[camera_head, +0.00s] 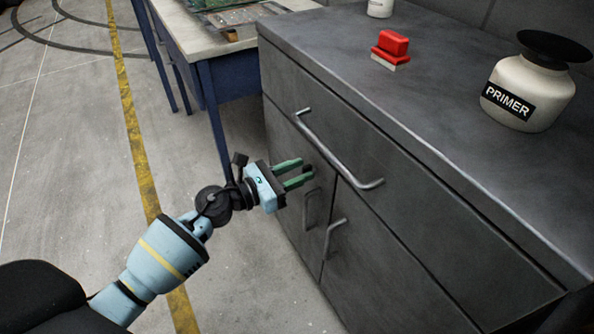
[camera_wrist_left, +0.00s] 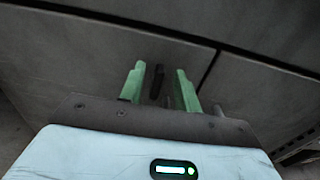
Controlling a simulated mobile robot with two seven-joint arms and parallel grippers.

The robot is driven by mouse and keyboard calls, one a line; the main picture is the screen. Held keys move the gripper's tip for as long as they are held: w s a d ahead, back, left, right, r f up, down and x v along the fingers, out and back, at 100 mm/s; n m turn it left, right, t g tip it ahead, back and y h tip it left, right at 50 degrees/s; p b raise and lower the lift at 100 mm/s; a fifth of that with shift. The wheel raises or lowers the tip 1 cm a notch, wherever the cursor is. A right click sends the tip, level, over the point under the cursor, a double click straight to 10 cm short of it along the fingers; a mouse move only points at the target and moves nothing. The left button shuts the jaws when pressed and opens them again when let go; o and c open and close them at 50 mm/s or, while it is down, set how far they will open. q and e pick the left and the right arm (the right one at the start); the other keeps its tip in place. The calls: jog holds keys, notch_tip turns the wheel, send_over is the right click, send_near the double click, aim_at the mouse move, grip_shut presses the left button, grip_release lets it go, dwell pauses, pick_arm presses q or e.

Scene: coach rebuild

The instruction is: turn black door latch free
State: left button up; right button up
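My left gripper (camera_head: 303,169) has green fingers pointing at the door. In the left wrist view the fingers (camera_wrist_left: 160,88) are apart, with the latch showing between them and a gap on each side. Whether the fingertips touch the door cannot be told. My right gripper is not in view.
A long bar handle (camera_head: 340,150) crosses the drawer just right of my gripper. A red-handled tool (camera_head: 391,45) and a PRIMER jar (camera_head: 528,92) stand on the cabinet top. A blue-legged table (camera_head: 208,40) is behind. The floor at left is clear.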

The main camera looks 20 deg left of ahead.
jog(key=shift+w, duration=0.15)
pick_arm(q)
grip_shut()
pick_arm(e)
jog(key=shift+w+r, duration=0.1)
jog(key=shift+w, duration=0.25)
